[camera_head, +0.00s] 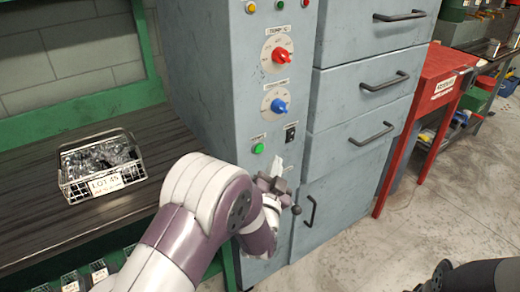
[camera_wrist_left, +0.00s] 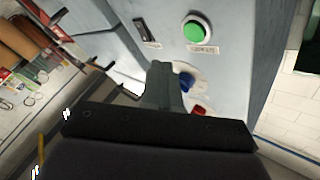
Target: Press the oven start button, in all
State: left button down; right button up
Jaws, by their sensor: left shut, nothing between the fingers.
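The green start button (camera_head: 258,148) sits low on the grey oven's control panel, under a small label. It also shows in the left wrist view as a green disc with a pale rim (camera_wrist_left: 197,30). My left gripper (camera_head: 284,186) is shut and empty, in front of the panel, below and right of the button in the head view. In the left wrist view its closed fingers (camera_wrist_left: 162,75) stand apart from the button in the picture. The distance from fingertips to panel is hard to tell. My right gripper is not in view.
A red knob (camera_head: 281,55), a blue knob (camera_head: 278,106) and a black switch (camera_head: 290,132) share the panel. Grey drawers (camera_head: 360,90) with handles stand to its right. A wire basket (camera_head: 100,165) of parts sits on the dark bench. A red table (camera_head: 432,90) stands farther right.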

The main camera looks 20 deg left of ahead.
aim_at(259, 149)
pick_arm(q)
jog(key=shift+w+a, duration=0.55)
jog(key=shift+a, duration=0.2)
jog(key=shift+w+a, duration=0.55)
jog(key=shift+a, duration=0.15)
jog(key=shift+b, duration=0.3)
dwell(0.7)
jog(key=shift+w+a, duration=0.25)
jog(key=shift+a, duration=0.05)
jog(key=shift+w+a, duration=0.25)
jog(key=shift+a, duration=0.05)
dwell(0.6)
jog(key=shift+d, duration=0.1)
jog(key=shift+s+d, duration=0.5)
jog(key=shift+s, duration=0.05)
